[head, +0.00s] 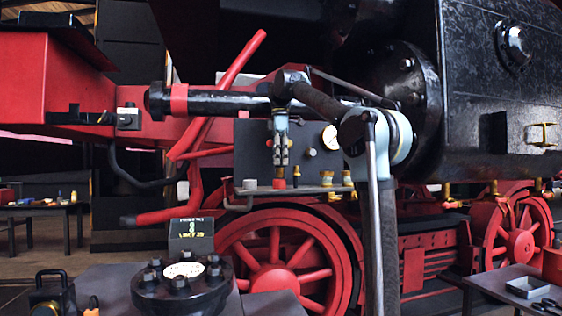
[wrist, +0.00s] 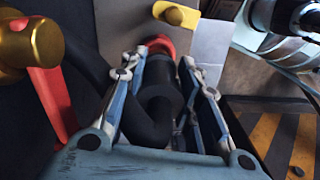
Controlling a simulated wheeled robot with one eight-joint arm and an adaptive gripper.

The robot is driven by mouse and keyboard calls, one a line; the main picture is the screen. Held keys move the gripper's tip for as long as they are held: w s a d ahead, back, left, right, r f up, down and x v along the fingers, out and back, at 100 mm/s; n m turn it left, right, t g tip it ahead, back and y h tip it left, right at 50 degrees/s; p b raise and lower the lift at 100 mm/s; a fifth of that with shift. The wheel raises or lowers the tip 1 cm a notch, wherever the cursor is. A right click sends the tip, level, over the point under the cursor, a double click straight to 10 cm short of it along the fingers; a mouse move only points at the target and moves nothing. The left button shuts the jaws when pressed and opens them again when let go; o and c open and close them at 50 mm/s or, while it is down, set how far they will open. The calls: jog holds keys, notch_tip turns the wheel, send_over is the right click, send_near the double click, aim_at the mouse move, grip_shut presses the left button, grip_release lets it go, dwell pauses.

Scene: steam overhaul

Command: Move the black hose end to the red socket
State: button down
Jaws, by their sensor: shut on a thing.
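My gripper (head: 280,170) points down in front of a dark panel in the head view, just above a small red socket (head: 279,184) on the panel's ledge. In the wrist view my gripper (wrist: 165,75) has its blue-grey fingers closed around the black hose end (wrist: 158,88), a thick black cylinder with a bent hose behind it. The red socket (wrist: 160,43) shows as a red rim just beyond the hose end's far tip. The hose end covers most of it, so I cannot tell whether the two touch or how far one is in the other.
Brass fittings (head: 327,178) stand on the ledge to the right of the red socket. A gauge (head: 330,137) is on the panel.

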aim_at(280, 167)
jog(key=shift+f, duration=1.15)
dwell(2.3)
jog(key=shift+f, duration=0.55)
jog(key=c, duration=1.1)
grip_release()
jog(key=shift+w+r, duration=0.2)
jog(key=shift+r, duration=5.7)
